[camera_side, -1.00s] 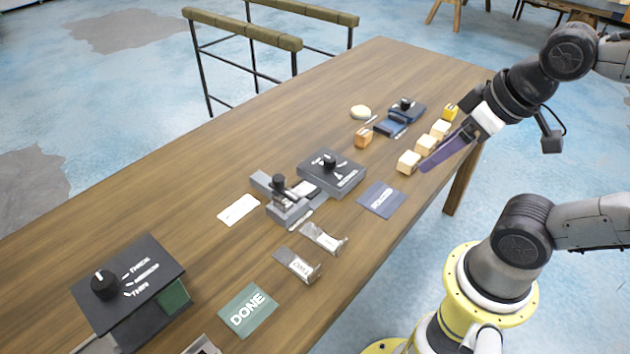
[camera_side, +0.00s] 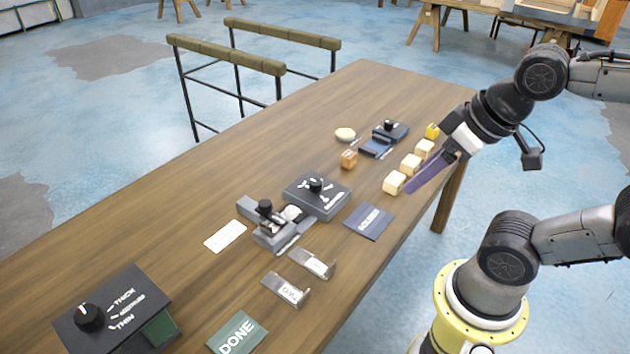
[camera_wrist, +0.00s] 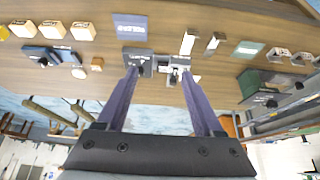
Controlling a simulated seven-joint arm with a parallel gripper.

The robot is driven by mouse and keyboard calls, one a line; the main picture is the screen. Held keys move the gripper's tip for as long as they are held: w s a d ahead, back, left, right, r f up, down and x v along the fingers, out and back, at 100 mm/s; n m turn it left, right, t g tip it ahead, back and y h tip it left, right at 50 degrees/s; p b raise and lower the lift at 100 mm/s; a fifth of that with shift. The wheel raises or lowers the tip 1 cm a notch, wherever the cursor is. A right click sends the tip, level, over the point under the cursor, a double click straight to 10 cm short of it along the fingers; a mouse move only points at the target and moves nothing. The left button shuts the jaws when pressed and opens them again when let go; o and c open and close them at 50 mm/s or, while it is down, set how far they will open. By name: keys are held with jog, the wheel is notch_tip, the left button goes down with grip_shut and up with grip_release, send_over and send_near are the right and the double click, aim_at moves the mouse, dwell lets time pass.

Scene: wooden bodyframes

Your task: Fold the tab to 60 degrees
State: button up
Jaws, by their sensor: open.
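Two small metal pieces with pale labels, (camera_side: 284,290) and (camera_side: 311,263), lie side by side near the table's front edge in the side view. The lettering is too small to read surely, so I cannot tell which is the tab. A grey clamp-like fixture (camera_side: 270,235) with a black knob stands behind them, against a grey dial box (camera_side: 318,196). My gripper (camera_side: 410,188) has long purple fingers and hangs over the right part of the table beside the pale blocks. In the wrist view, the gripper (camera_wrist: 160,78) is open and empty, its fingers spread apart.
Pale wooden blocks (camera_side: 394,183) stand in a row by the right edge. A blue card (camera_side: 368,221), a green DONE card (camera_side: 237,333), a white card (camera_side: 225,236), a thickness dial box (camera_side: 112,308) and a blue device (camera_side: 383,140) also lie around. The back-left tabletop is clear.

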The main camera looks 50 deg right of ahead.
jog(key=shift+o, duration=0.2)
jog(key=w+r+n, duration=0.6)
jog(key=w+n, duration=0.1)
jog(key=n, duration=0.2)
jog(key=n+g, duration=0.6)
send_over(315, 182)
notch_tip(315, 182, down, 12)
notch_tip(315, 182, down, 14)
jog(key=shift+d+r, duration=0.1)
jog(key=shift+c, duration=0.3)
grip_shut()
